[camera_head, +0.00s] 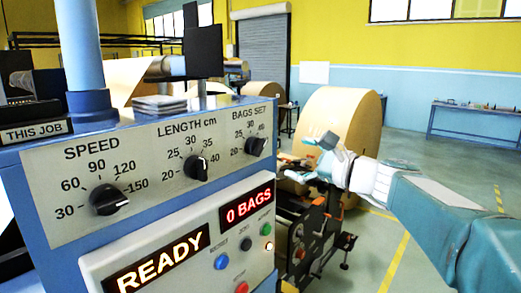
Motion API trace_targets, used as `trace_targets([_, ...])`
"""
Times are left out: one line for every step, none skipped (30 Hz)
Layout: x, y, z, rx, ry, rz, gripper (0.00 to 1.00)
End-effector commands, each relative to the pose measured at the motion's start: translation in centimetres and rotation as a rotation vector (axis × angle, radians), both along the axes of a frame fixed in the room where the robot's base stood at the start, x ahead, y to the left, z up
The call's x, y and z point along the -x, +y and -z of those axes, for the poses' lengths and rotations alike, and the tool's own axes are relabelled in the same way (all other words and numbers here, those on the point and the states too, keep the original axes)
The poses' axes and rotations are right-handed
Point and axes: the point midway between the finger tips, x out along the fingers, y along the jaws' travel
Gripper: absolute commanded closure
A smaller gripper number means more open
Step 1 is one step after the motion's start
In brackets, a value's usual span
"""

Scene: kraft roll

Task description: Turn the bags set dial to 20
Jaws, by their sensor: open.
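The bags set dial (255,146) is a small black knob at the upper right of the light panel on the blue machine. Its marks 20, 25, 30 and 40 run round it from left to right. Its pointer seems turned to the right, away from the 20, but it is too small to read exactly. My gripper (303,161) is open and empty, to the right of the dial and apart from it, with its fingers towards the machine. My arm reaches in from the right edge.
The length dial (195,167) and speed dial (108,200) share the panel. Below, displays read READY (158,262) and 0 BAGS (248,207), beside several coloured buttons. A large kraft roll (342,112) stands behind my gripper. Open floor lies to the right.

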Motion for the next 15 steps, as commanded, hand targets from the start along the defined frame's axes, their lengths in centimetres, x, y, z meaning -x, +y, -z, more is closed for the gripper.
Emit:
trace_targets([-0.3, 0.4, 0.0, -0.002, 0.001, -0.002, 0.01])
trace_targets([-0.5, 0.6, 0.1, -0.002, 0.001, -0.004, 0.01])
trace_targets([-0.9, 1.1, 0.1, -0.001, 0.002, -0.004, 0.01])
trace_targets([-1.2, 1.4, 0.1, -0.001, 0.002, -0.004, 0.01])
trace_targets([-1.5, 1.8, 0.1, -0.001, 0.002, -0.005, 0.01])
trace_targets([-2.0, 2.4, 0.2, 0.000, 0.002, -0.006, 0.01])
trace_targets([-2.4, 2.9, 0.1, 0.000, 0.001, -0.005, 0.01])
trace_targets([-2.7, 3.3, 0.1, 0.000, 0.002, -0.006, 0.01])
trace_targets([-3.1, 4.0, 0.2, 0.001, 0.002, -0.005, 0.01])
trace_targets([-3.5, 4.4, 0.1, 0.002, 0.001, -0.005, 0.01])
trace_targets([-3.8, 4.8, 0.1, 0.001, 0.001, -0.004, 0.01])
trace_targets([-4.3, 5.3, 0.2, 0.000, 0.002, -0.004, 0.01])
trace_targets([-4.6, 5.7, 0.1, 0.001, 0.001, -0.004, 0.01])
trace_targets([-4.9, 6.1, 0.1, 0.001, 0.001, -0.004, 0.01])
trace_targets([-5.3, 6.6, 0.2, 0.002, 0.001, -0.004, 0.01])
